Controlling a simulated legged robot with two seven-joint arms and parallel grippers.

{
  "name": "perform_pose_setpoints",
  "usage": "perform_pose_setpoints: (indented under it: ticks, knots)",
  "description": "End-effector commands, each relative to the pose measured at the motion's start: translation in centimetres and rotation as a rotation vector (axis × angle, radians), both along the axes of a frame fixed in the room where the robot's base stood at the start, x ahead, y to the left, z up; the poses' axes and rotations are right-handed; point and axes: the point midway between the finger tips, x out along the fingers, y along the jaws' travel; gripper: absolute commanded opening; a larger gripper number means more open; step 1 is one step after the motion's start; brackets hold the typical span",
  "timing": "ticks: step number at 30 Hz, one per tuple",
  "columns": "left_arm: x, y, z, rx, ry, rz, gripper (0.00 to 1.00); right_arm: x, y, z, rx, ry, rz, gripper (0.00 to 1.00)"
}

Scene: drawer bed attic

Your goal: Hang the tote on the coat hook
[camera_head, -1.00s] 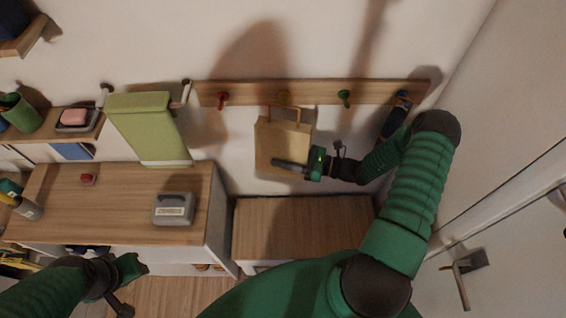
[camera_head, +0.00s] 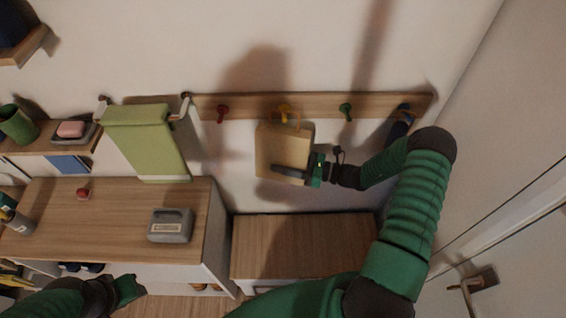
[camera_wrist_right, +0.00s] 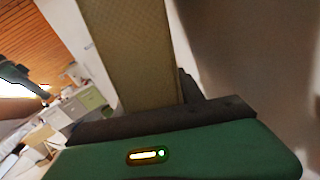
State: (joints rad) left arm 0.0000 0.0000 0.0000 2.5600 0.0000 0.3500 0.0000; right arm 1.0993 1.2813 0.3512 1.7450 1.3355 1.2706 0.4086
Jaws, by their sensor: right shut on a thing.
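The tote (camera_head: 283,143) is a tan bag with a thin loop handle, upright against the wall below a wooden hook rail. My right gripper (camera_head: 292,175) is shut on its lower part, coming from the right. In the right wrist view the tote (camera_wrist_right: 135,50) rises from between the dark fingers (camera_wrist_right: 165,115).
A wooden bench (camera_head: 300,243) stands below. A green towel (camera_head: 145,140) hangs left. A door is at right.

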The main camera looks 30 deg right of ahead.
Motion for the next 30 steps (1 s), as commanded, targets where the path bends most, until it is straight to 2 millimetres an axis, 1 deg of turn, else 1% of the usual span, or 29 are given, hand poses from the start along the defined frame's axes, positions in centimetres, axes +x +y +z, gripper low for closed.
perform_pose_setpoints:
  ticks: [8,9,12,15,25,28,30]
  knots:
    - [0.0,0.0,0.0,0.000,0.000,0.000,0.36,0.0,0.0,0.0,0.000,-0.002,0.001,0.00]
    - [0.0,0.0,0.0,0.000,0.000,0.000,0.36,0.0,0.0,0.0,0.000,-0.002,0.001,0.47]
    - [0.0,0.0,0.0,0.000,0.000,0.000,0.36,0.0,0.0,0.0,0.000,-0.001,0.000,0.60]
    - [0.0,0.0,0.0,0.000,0.000,0.000,0.36,0.0,0.0,0.0,-0.001,-0.001,0.000,0.71]
    - [0.0,0.0,-0.1,0.000,0.000,0.000,0.36,-0.2,-0.2,-0.1,-0.001,0.001,-0.001,0.71]
    - [0.0,0.0,-0.6,0.000,0.000,0.000,0.36,-1.0,-1.1,-0.3,-0.003,0.000,-0.002,0.71]
    - [0.0,0.0,-1.1,0.000,0.000,0.000,0.36,-2.1,-2.2,-0.4,-0.003,0.000,-0.004,0.71]
